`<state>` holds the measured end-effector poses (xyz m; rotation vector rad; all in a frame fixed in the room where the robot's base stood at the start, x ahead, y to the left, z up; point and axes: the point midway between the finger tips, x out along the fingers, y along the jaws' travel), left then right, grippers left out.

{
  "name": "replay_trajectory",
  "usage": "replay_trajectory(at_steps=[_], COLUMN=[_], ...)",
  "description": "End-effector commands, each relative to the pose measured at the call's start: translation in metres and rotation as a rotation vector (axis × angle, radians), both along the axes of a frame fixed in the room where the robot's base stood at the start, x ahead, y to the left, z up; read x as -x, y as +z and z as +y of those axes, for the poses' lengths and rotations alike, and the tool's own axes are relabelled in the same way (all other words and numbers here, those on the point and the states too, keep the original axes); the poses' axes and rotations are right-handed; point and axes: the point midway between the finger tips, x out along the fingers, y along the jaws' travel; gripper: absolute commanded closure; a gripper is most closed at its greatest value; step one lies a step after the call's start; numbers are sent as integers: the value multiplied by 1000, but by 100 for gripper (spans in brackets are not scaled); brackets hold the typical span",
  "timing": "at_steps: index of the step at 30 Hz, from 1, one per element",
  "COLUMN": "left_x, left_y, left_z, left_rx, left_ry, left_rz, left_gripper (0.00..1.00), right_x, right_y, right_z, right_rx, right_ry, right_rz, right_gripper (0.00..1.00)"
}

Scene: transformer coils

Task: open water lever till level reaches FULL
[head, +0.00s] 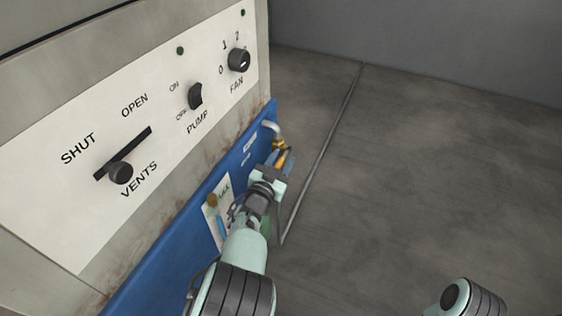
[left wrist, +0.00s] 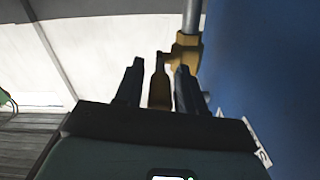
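The water valve is a brass fitting (left wrist: 186,50) on a grey pipe (left wrist: 192,16). Its yellow-brown lever (left wrist: 158,90) stands between the two fingers of my left gripper (left wrist: 159,90) in the left wrist view. Gaps show on both sides of the lever, so the gripper is open around it. In the head view my left gripper (head: 268,178) is beside the blue panel, at the orange lever (head: 282,158). A level gauge (head: 219,224) with a brass cap and blue inside is partly hidden by my left arm. Its level mark is unreadable. My right gripper is not in view.
The blue panel (head: 165,270) lies close beside my left gripper. Above it a white control panel (head: 75,215) carries the VENTS slider (head: 120,172), PUMP switch (head: 195,96) and FAN knob (head: 239,60). The floor on the right is clear.

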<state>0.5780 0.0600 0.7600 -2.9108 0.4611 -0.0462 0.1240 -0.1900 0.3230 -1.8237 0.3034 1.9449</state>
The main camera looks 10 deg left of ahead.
Motion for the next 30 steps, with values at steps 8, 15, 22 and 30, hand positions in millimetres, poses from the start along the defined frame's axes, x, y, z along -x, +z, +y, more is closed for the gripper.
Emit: replay_trajectory(at_steps=[8,15,22,30], left_x=[0,0,-1,-4], left_y=[0,-3,-11,-23], left_z=[0,2,3,1], left_rx=[0,16,51,109], left_ry=[0,2,5,4], left_rz=[-1,-36,-147,-334], left_gripper=[100,100,100,100], right_x=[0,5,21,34], right_y=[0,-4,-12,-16], right_z=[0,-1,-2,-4], right_rx=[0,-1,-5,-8], right_ry=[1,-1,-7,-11], right_rz=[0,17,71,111], right_gripper=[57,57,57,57])
